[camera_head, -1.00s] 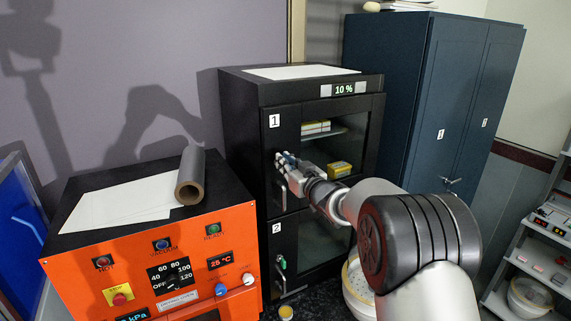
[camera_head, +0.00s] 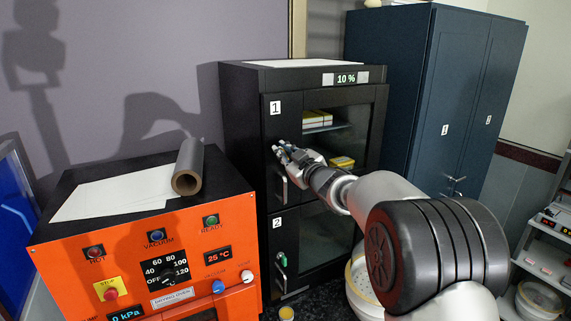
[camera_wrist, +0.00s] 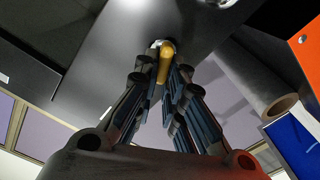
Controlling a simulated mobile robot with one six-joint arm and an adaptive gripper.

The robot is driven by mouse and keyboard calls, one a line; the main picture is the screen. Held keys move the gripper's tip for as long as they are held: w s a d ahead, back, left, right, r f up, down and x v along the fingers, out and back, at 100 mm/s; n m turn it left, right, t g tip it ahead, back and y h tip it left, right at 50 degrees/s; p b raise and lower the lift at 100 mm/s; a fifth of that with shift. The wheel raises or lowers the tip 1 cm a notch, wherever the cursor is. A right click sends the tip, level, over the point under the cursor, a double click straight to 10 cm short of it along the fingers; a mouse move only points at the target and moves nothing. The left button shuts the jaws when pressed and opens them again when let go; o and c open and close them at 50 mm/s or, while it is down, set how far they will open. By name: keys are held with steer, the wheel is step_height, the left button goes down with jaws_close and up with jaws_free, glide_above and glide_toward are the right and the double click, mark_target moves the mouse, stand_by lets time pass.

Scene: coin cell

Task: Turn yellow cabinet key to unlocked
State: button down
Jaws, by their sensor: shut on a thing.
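The yellow key (camera_wrist: 167,62) shows in the wrist view between my fingertips, against the dark cabinet face. A round metal lock shows just behind it. My gripper (camera_head: 279,147) is at the left side of the upper door, marked 1, of the black cabinet (camera_head: 232,120). In the head view my fingers hide the key and its lock. My gripper is shut on the key. The upper door looks closed, with its handle (camera_head: 284,188) just below my gripper. I cannot tell the key's exact turn.
The lower door, marked 2, has a green key (camera_head: 283,260) and its own handle. An orange drying oven (camera_head: 130,265) stands close at left, with a dark roll (camera_head: 188,165) on top. A tall blue cabinet (camera_head: 440,90) stands at right. A white bucket (camera_head: 357,290) is below my arm.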

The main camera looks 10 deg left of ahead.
steer(key=n+b, duration=0.3)
steer(key=n, duration=0.1)
steer(key=f+n+b, duration=0.1)
steer(key=n+b, duration=0.2)
steer(key=n, duration=0.1)
steer(key=n+b, duration=0.3)
steer(key=n, duration=0.1)
steer(key=shift+s+a+f+b, duration=0.2)
steer(key=shift+a+b, duration=0.15)
steer(key=shift+b, duration=0.05)
steer(key=shift+n, duration=0.3)
steer(key=c, duration=1.7)
jaws_free()
steer(key=v, duration=1.2)
